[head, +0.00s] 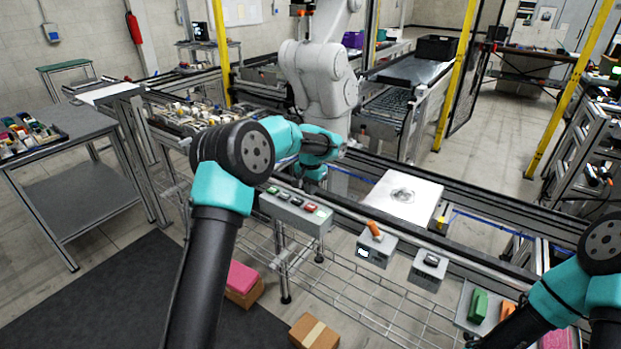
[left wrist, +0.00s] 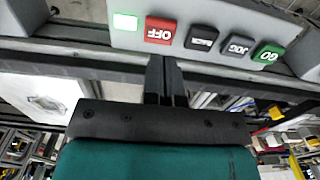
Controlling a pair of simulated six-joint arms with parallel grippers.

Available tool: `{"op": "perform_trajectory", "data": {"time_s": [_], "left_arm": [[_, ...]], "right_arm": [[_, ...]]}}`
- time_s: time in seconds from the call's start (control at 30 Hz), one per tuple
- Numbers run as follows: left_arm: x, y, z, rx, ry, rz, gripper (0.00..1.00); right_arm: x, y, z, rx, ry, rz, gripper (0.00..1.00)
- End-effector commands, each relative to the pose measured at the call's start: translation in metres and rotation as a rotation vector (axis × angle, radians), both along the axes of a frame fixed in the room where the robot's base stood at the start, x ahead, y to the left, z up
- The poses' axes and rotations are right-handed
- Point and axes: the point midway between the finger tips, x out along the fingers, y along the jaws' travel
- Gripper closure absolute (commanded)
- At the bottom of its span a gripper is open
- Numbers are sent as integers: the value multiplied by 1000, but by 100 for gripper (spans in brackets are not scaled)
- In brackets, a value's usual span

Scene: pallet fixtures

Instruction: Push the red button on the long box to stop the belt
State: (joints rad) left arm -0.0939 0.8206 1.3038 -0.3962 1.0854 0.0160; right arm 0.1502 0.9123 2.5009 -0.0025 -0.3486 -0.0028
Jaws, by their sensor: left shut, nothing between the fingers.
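The long grey box (head: 290,211) is mounted along the near side of the line in the head view. Its red button (head: 310,208) is towards the right end of its button row. In the left wrist view the red button (left wrist: 159,31) reads OFF, between a lit green lamp (left wrist: 125,22) and a dark button (left wrist: 202,39). My left gripper (left wrist: 166,58) is shut and empty. Its dark fingertips appear just below the box edge in that view, in line with the red button; I cannot tell the gap. In the head view its fingers are hidden. My right gripper is out of view.
A white plate (head: 404,198) lies on the line behind the box. A green block (head: 478,305) sits in a tray further right.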

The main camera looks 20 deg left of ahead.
Motion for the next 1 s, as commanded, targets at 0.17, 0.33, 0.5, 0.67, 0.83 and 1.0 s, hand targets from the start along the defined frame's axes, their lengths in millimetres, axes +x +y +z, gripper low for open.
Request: {"op": "perform_trajectory", "data": {"time_s": [0.17, 0.33, 0.5, 0.67, 0.83, 1.0], "left_arm": [[0, 0, -31, 1, 2, -1, 100], [0, 0, -49, -1, 1, 0, 100], [0, 0, -55, -1, 0, 0, 100], [0, 0, -55, -1, 0, 0, 100], [0, 0, -60, 0, 2, 0, 100], [-1, 0, -76, 1, 3, 0, 100]], "right_arm": [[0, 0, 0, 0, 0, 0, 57], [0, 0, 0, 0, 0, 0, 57], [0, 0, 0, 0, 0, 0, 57], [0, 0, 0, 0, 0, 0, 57], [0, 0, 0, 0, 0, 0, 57], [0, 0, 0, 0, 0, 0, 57]]}}
